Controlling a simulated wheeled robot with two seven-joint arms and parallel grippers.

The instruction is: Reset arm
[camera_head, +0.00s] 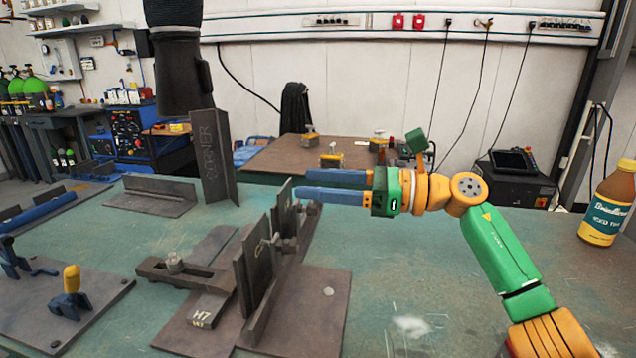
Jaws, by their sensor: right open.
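My right arm (505,260), green and orange, reaches in from the lower right. My right gripper (303,186) has two long blue fingers pointing left, spaced apart with nothing seen between them. Its fingertips are close to the upper end of a dark upright plate (284,212) in the fixture on the green table (400,270). I cannot tell whether they touch the plate. My left gripper is not in view.
A fixture with upright plates (255,265) and a clamp bar (185,272) fills the table's middle. Angle irons (213,160) stand behind. A blue clamp with a yellow tip (71,280) is at left. A bottle (607,205) stands at right. The right front table is mostly clear.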

